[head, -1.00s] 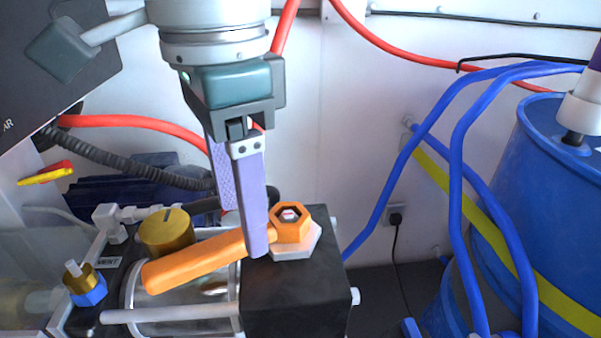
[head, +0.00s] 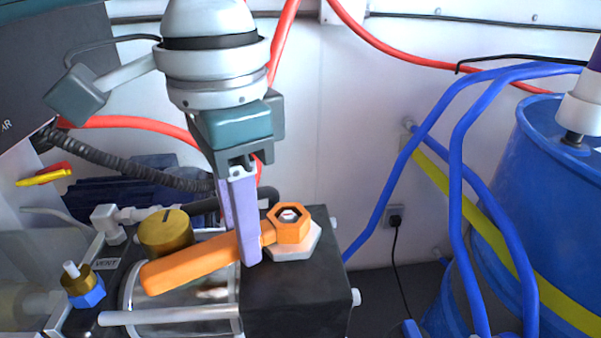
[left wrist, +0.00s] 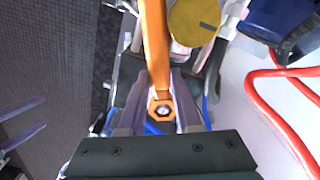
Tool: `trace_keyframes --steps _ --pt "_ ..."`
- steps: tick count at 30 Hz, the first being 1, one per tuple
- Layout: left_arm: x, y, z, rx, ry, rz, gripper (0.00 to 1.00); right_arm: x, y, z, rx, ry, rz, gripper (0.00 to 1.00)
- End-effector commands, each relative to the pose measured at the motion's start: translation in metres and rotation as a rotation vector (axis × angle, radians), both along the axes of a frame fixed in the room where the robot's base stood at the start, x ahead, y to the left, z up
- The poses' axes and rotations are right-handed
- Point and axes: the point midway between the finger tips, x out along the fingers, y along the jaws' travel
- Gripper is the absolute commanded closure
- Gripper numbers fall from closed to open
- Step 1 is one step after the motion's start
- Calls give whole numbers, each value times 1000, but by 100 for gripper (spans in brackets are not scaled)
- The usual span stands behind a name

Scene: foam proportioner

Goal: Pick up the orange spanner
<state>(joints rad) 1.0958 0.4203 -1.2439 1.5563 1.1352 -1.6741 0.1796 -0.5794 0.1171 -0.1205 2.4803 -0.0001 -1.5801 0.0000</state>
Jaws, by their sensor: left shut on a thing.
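The orange spanner (head: 195,262) lies over the proportioner, its ring end around a nut on a pale hexagonal base (head: 300,246) on the black block. My left gripper (head: 242,258) comes from above, its lilac fingers shut on the spanner's handle just left of the ring. In the left wrist view the spanner (left wrist: 155,45) runs up from between the fingers of my left gripper (left wrist: 160,100), with its ring near the palm. The far finger is mostly hidden in the head view. My right gripper is not clearly in view.
A brass knob (head: 166,232) and a blue-and-brass fitting (head: 82,288) stand near the handle. The black block (head: 295,300) is under the ring. Blue hoses (head: 460,180) and a blue drum (head: 545,190) are at the right. A red hose (head: 400,50) crosses the wall.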

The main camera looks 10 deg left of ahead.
Motion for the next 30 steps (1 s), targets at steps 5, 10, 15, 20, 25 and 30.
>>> trace_keyframes --steps 5,10,15,20,25,30 --pt "0 0 0 0 0 0 100 0 0 0 0 0 0 0" --pt "0 0 1 -2 -1 0 100 0 0 0 0 0 0 0" --pt "0 0 2 -2 -1 0 100 0 0 0 -1 1 1 0" --pt "1 -1 14 -3 -3 0 100 0 -1 2 -3 1 2 0" --pt "1 -1 43 -3 -5 0 100 0 -1 7 -6 1 3 0" --pt "2 -1 89 -3 -7 0 100 0 -2 14 -6 1 3 0"
